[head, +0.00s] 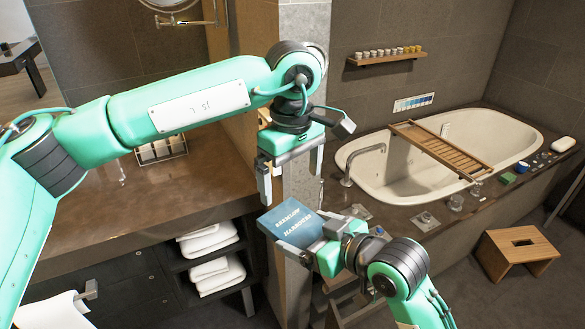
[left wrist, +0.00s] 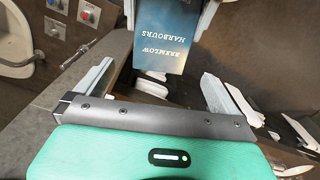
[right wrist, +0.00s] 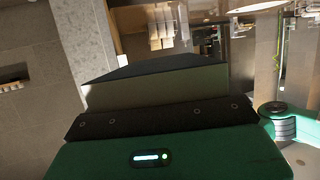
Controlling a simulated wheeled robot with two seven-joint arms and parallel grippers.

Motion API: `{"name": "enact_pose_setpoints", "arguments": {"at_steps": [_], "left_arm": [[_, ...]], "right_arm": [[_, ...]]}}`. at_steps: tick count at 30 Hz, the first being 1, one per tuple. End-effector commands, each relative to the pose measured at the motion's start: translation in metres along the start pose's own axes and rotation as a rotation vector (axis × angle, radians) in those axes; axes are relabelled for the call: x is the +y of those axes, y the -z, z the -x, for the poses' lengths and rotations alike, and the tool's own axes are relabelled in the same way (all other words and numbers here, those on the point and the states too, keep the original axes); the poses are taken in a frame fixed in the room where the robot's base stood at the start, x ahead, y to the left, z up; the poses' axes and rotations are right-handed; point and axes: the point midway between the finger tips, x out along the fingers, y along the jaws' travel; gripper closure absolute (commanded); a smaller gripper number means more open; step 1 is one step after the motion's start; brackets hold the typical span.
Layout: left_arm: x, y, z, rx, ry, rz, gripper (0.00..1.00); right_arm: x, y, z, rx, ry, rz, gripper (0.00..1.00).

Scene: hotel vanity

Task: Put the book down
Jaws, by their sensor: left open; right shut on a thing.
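A blue book (head: 291,223) with "Bremlow Harbours" on its cover is in my right gripper (head: 303,238), held in the air near the corner of the counter. My right gripper is shut on the book's near edge. The book also shows in the left wrist view (left wrist: 172,38), and its page edge fills the middle of the right wrist view (right wrist: 155,88). My left gripper (head: 291,178) is open and empty, pointing down just above the book. Its fingers show apart in the left wrist view (left wrist: 160,85).
A brown counter (head: 150,205) lies left, with folded towels (head: 213,258) on shelves below. A bathtub (head: 440,160) with a wooden caddy (head: 437,150) stands right, its ledge holding small items. A wooden stool (head: 517,248) is on the floor. A stone pillar (head: 304,190) stands behind the grippers.

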Motion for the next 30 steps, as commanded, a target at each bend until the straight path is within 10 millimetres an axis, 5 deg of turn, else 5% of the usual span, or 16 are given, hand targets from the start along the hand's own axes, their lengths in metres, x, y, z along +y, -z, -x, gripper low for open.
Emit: {"name": "enact_pose_setpoints", "arguments": {"at_steps": [15,30], "left_arm": [[0.000,-0.001,-0.090,-0.006,0.001,-0.001,0.00],[0.000,-0.001,-0.104,-0.005,0.000,-0.001,0.04]], "right_arm": [[0.000,0.000,0.000,0.001,0.000,0.000,0.35],[0.000,0.000,0.000,0.001,0.000,0.000,0.35]]}}
